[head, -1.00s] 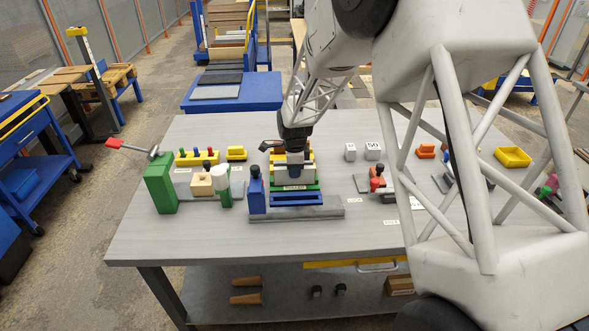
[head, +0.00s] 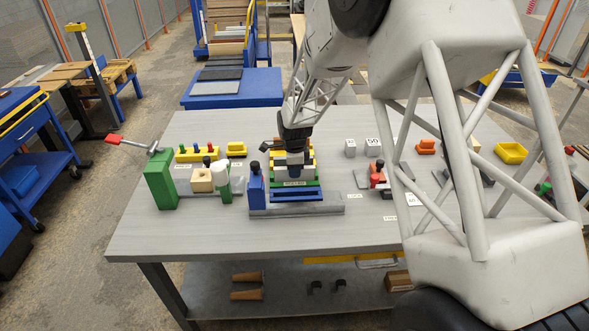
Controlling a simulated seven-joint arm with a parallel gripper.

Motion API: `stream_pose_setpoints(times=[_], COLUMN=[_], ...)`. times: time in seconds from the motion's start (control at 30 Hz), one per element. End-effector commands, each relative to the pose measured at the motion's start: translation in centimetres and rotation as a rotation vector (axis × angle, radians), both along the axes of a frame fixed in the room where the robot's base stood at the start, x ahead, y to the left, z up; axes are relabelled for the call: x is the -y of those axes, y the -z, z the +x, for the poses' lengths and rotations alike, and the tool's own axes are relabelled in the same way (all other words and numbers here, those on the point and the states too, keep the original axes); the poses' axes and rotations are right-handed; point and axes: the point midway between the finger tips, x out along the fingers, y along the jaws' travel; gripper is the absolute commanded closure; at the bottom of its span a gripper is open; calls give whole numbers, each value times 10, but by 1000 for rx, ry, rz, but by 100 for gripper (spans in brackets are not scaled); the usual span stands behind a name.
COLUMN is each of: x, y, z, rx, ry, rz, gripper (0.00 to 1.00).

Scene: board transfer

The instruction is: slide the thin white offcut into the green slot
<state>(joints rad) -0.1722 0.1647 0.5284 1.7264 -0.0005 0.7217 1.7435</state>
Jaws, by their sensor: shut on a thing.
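My gripper (head: 295,160) points down over the stepped rack in the middle of the table, shut on the thin white offcut. The offcut is too small and too covered by the fingers to make out clearly. The rack has coloured tiers, with the green slot (head: 313,184) as a green strip bearing a white label, just below the fingers in the picture. A blue strip lies in front of it and yellow shows behind. I cannot tell whether the offcut touches the slot.
A blue upright block (head: 256,190) stands just left of the rack. A tall green block (head: 160,182) with a red-handled lever stands further left. Small fixtures and a yellow bin (head: 511,153) are to the right. The table's front strip is clear.

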Motion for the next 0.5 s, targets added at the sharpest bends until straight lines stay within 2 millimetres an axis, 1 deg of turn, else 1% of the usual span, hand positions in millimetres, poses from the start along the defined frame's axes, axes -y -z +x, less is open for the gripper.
stream_pose_setpoints(times=[0.2, 0.23, 0.4, 0.5], x=[0, 0, 0, 0], y=[4, 3, 3, 3], z=[0, 0, 0, 0], rx=[0, 0, 0, 0], ry=[0, 0, 0, 0], rz=[0, 0, 0, 0], gripper=[100, 77, 52, 52])
